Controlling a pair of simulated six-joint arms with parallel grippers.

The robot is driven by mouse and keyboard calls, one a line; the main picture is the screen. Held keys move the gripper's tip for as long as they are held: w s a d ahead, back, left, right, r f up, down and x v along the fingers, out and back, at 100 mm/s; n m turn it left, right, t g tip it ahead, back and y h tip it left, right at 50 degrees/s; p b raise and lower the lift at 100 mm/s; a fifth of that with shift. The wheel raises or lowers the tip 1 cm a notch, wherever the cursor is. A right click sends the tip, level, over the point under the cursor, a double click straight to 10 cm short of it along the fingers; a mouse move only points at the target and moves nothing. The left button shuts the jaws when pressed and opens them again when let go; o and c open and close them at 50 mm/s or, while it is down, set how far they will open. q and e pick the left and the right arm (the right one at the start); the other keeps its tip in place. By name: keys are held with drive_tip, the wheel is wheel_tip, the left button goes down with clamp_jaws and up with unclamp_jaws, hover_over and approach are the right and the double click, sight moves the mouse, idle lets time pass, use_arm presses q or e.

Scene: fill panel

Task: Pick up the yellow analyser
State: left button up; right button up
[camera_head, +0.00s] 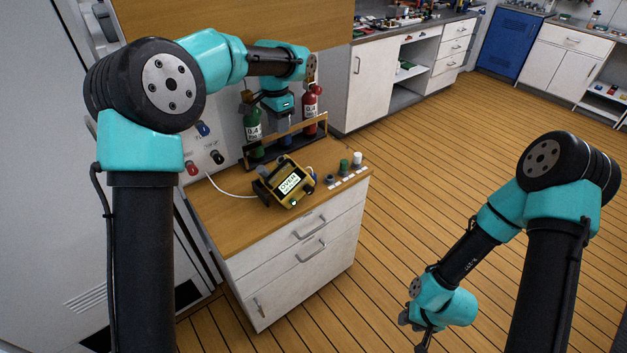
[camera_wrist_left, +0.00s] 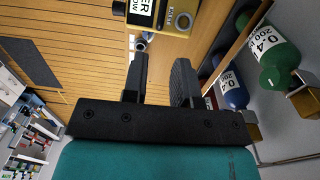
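The yellow analyser (camera_head: 291,184) lies on the wooden top of the white drawer cabinet, its lit display facing up. It also shows at the top edge of the left wrist view (camera_wrist_left: 172,20), partly cut off. My left gripper (camera_head: 284,127) is above the back of the cabinet top, by the gas bottles and behind the analyser. In the left wrist view its two black fingers (camera_wrist_left: 160,70) are apart with nothing between them, and the analyser is beyond their tips. My right gripper (camera_head: 418,338) hangs low at the right, over the floor, away from the cabinet; its fingers are unclear.
Green (camera_head: 253,127) and red (camera_head: 310,108) gas bottles stand in a rack at the cabinet's back; a blue bottle (camera_wrist_left: 232,90) shows between them. Several small capped fittings (camera_head: 344,167) line the right edge. A white hose (camera_head: 228,190) runs left from the analyser to the wall.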

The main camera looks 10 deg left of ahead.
use_arm(q)
drive_tip(key=r, duration=0.2)
drive_tip(key=shift+w+d+r, duration=0.2)
drive_tip(key=shift+w+r, duration=0.2)
approach(285, 162)
wheel_tip(285, 162, down, 5)
drive_tip(key=shift+w+f, duration=0.1)
drive_tip(key=shift+f, duration=0.15)
idle(0.3)
drive_tip(key=shift+d+f, duration=0.1)
drive_tip(key=shift+f, duration=2.35)
drive_tip(key=shift+c, duration=0.4)
